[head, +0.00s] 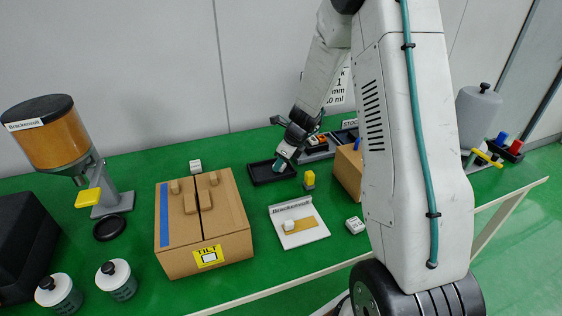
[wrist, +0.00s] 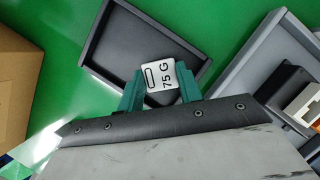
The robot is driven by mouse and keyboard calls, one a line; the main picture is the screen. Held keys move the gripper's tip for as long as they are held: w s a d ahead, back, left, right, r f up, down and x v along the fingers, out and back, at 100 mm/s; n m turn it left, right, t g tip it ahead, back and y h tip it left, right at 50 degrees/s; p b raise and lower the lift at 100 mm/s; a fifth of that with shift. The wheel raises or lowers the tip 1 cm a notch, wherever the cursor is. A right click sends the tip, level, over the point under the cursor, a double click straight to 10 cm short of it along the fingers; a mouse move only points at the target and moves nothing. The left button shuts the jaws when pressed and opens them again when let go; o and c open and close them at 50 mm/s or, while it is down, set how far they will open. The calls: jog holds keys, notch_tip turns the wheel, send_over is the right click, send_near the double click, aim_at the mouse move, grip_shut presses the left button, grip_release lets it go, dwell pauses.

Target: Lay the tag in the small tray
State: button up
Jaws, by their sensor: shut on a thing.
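The tag (wrist: 160,76) is a small pale plate marked "75 G". In the wrist view it sits between the two green fingertips of my gripper (wrist: 161,92), which is shut on it. The small tray (wrist: 103,27) is black and shallow and lies behind the tag in that view, with the tag over its near part. I cannot tell whether the tag touches the tray floor. In the head view my gripper (head: 286,152) is at the right end of the small tray (head: 262,180), and the tag is too small to make out there.
A cardboard box (head: 203,250) with a "TILT" label stands left of the tray. A grey bin (wrist: 262,50) is close on the right. Green table is clear around the tray's left.

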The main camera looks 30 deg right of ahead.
jog(key=shift+f, duration=0.1)
jog(key=o, duration=0.7)
jog(key=shift+o, duration=0.2)
